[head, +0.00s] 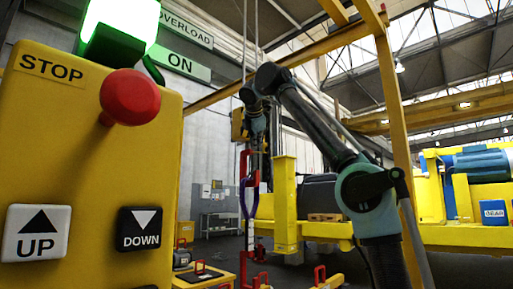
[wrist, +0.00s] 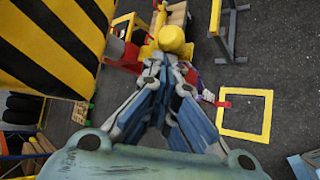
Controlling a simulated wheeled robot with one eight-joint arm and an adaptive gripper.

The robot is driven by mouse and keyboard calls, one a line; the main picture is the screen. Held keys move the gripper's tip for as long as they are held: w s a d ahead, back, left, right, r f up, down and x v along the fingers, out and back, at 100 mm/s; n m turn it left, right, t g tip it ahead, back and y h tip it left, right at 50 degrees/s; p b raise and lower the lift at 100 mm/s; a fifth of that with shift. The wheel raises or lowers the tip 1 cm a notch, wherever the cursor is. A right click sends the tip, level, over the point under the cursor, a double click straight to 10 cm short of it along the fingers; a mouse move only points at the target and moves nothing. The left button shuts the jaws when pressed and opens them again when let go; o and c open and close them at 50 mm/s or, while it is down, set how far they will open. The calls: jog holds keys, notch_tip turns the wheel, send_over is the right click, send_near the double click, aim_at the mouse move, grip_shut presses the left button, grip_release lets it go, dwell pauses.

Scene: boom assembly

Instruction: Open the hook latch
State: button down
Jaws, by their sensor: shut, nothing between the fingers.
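My gripper (wrist: 165,66) is shut and empty in the wrist view, its fingertips close together. A yellow rounded part (wrist: 172,40) lies just beyond the tips; I cannot tell whether they touch it. Red parts (wrist: 118,55) show to its left. In the head view my arm reaches up and over, with its end pointing down near a red frame (head: 243,165) and a purple loop (head: 249,200) that hang by the yellow hoist block (head: 237,125). The fingertips are too small to make out there. I cannot pick out the hook latch clearly in either view.
A yellow control box (head: 90,150) with a red STOP button (head: 130,97) fills the near left of the head view. A yellow post (head: 285,200) stands right of the red frame. A black-and-yellow striped panel (wrist: 55,40) is close at left in the wrist view.

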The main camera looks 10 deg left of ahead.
jog(key=shift+d+r, duration=0.1)
jog(key=shift+d, duration=0.15)
jog(key=s+d+r, duration=0.2)
jog(key=s, duration=1.3)
jog(key=shift+s+r, duration=0.25)
jog(key=shift+s, duration=0.15)
